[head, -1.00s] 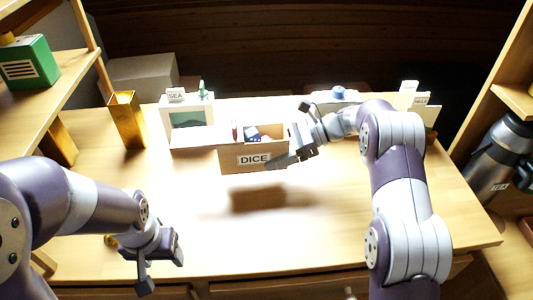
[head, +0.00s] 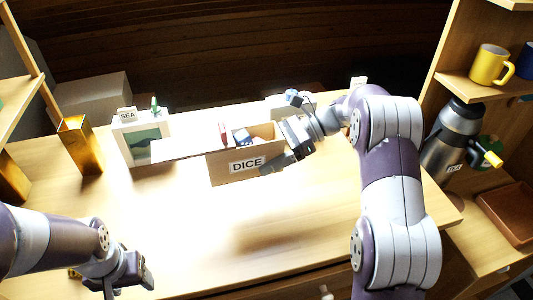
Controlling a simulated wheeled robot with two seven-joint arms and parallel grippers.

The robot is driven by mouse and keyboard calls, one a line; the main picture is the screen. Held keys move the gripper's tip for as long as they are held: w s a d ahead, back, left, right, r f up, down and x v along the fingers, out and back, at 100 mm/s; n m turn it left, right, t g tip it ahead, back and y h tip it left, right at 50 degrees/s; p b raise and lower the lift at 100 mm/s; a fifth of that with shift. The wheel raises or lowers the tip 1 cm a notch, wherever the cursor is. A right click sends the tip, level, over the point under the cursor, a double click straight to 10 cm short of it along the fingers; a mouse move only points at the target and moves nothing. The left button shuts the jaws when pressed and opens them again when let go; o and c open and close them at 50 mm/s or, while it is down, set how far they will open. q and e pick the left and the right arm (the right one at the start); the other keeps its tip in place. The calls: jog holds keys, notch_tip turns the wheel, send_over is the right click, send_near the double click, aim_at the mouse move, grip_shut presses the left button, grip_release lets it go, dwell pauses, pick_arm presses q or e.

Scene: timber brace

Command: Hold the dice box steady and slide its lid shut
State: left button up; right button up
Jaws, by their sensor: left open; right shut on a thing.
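The dice box (head: 228,172), light brown with a DICE label, has its top partly open, with a red item and a dark blue die showing inside. A pale flat lid (head: 185,149) sticks out from the box's left side. My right gripper (head: 282,158) is shut on the right end of the box. The shadow on the table suggests the box is held above it. My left gripper (head: 125,286) is open and empty at the lower left, well apart from the box and lid.
A shelf at right holds a yellow mug (head: 490,66) and a flask (head: 455,138). The front table (head: 190,220) is clear.

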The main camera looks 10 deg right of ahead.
pick_arm(q)
jog(key=shift+f+b, duration=0.6)
jog(key=shift+f, duration=0.1)
pick_arm(e)
jog(key=w+a, duration=0.6)
jog(key=a, duration=0.3)
jog(key=shift+w, duration=0.35)
jog(key=shift+a, duration=0.1)
